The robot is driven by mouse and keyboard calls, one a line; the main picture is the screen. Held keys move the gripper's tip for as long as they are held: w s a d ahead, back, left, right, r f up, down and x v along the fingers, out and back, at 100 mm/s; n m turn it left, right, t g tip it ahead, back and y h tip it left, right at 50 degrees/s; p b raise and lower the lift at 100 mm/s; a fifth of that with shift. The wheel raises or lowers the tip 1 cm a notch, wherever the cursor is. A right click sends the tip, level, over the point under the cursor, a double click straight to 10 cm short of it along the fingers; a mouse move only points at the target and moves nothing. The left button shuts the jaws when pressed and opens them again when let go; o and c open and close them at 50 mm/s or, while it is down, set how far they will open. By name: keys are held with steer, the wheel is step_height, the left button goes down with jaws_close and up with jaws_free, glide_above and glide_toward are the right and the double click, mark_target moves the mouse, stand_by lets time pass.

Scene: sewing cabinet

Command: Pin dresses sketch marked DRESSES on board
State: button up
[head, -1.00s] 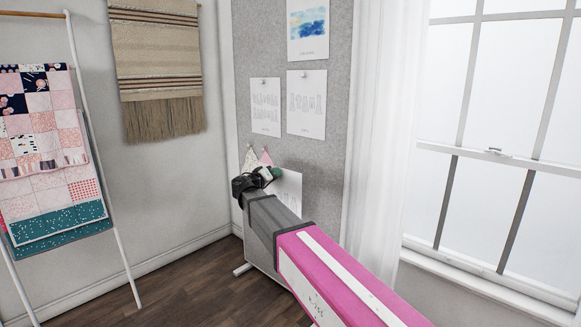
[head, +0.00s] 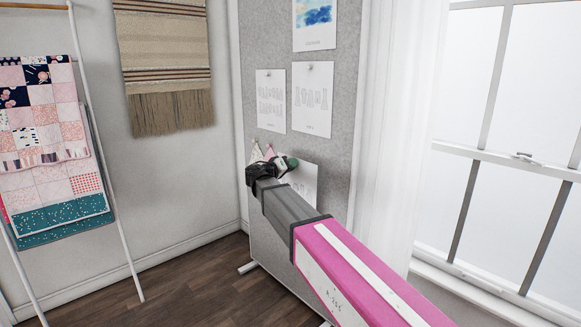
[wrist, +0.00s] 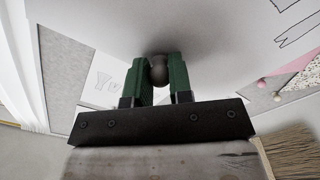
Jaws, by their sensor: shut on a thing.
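My gripper (wrist: 160,82) is shut on a round greyish pin (wrist: 159,70), seen between its two green fingers in the wrist view. The pin's head meets a white paper sheet (wrist: 205,30) that fills much of that view and carries outline drawings. In the head view the gripper (head: 287,162) is at the lower part of the grey board (head: 335,125), in front of a white sheet (head: 308,185) partly hidden by my arm. Its lettering cannot be read. Two pinned sketch sheets (head: 270,85) (head: 313,85) hang above it.
A blue watercolour sheet (head: 314,18) hangs higher on the board. Pink and patterned pennants (wrist: 285,78) are beside the held sheet. A white curtain (head: 385,120) and window stand to the right; a quilt ladder (head: 108,210) is at the left.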

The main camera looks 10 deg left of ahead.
mark_target(318, 156)
steer(key=shift+x, duration=6)
steer(key=shift+w+d, duration=0.25)
steer(key=o, duration=0.9)
steer(key=shift+s, duration=0.1)
